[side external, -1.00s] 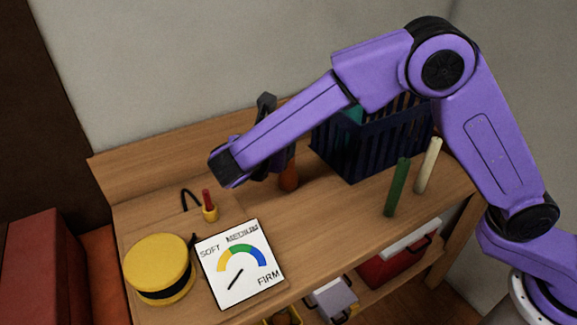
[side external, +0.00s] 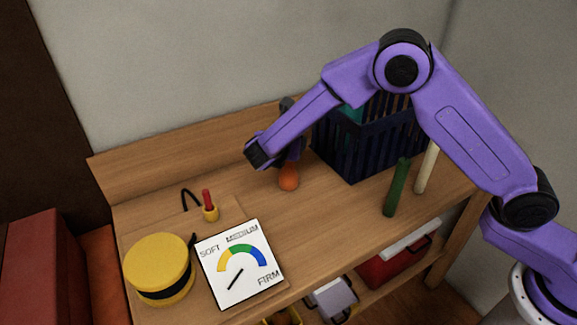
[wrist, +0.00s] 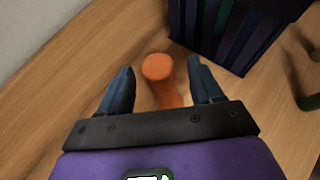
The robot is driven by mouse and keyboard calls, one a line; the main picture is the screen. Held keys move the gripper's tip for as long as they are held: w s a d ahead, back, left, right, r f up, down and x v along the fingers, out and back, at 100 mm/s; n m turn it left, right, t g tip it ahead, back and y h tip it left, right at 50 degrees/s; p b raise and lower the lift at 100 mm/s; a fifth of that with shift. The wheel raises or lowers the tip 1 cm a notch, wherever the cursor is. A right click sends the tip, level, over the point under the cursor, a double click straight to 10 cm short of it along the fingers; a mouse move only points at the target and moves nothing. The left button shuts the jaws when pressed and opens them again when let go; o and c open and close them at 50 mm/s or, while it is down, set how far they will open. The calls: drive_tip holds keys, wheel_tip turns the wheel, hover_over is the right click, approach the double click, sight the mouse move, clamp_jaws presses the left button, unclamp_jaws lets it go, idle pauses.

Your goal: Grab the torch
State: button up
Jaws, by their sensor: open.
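An orange, round-topped object (side external: 288,180), likely the torch, stands on the wooden bench top in front of the dark basket. In the wrist view its round end and narrower body (wrist: 158,67) show between my two fingers. My gripper (wrist: 162,68) is open, with one finger on each side of it and visible gaps between. In the side view my gripper (side external: 292,150) is just above and behind the orange object, partly hidden by my wrist. The upper part of the object is hidden there.
A dark slatted basket (side external: 352,165) stands close to the right. Green (side external: 396,187) and cream (side external: 427,168) upright sticks stand farther right. A yellow round box (side external: 158,262), a gauge card (side external: 240,265) and a small red-and-yellow item (side external: 209,207) are at left.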

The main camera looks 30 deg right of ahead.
drive_tip(key=x, duration=0.4)
drive_tip(key=shift+a, duration=0.1)
drive_tip(key=shift+s, duration=0.1)
clamp_jaws()
drive_tip(key=shift+r, duration=0.15)
